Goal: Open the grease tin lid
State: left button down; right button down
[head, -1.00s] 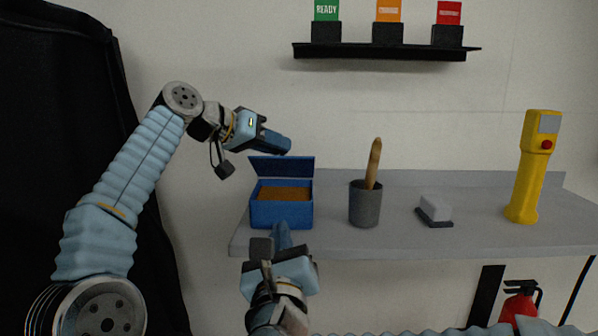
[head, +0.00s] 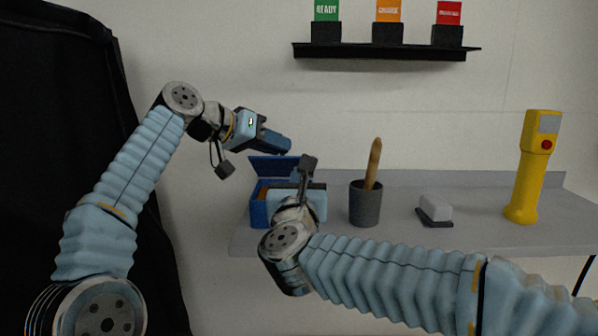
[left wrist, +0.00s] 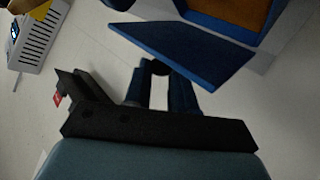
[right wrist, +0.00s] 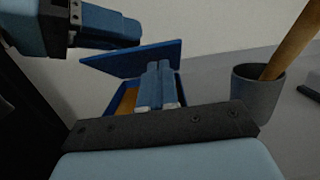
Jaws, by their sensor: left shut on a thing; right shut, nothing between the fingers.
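The blue grease tin (head: 259,212) stands at the left end of the counter, with brown grease in it. Its lid (head: 270,168) is raised, tilted up along the back; it shows as a blue panel in the left wrist view (left wrist: 190,48). My left gripper (head: 288,145) reaches in above the lid. In the left wrist view its fingers (left wrist: 163,72) are closed at the lid's edge around a small dark part. My right gripper (right wrist: 158,68) is shut and empty, over the tin in front of the lid. In the head view its own body hides its fingers and part of the tin.
A grey cup (head: 365,206) with a wooden handle (head: 374,162) stands right of the tin. Farther right are a white-and-dark block (head: 435,208) and a yellow handheld device (head: 528,180). A shelf (head: 385,52) with coloured signs hangs above. Counter between block and device is clear.

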jog(key=shift+w+r, duration=0.4)
jog(key=shift+r, duration=0.2)
pick_arm(q)
jog(key=shift+d, duration=0.15)
pick_arm(e)
jog(key=shift+w+d+r, duration=0.1)
jog(key=shift+w+r, duration=0.4)
jog(key=shift+r, duration=0.25)
pick_arm(q)
jog(key=c, duration=1)
grip_release()
jog(key=shift+a, duration=0.2)
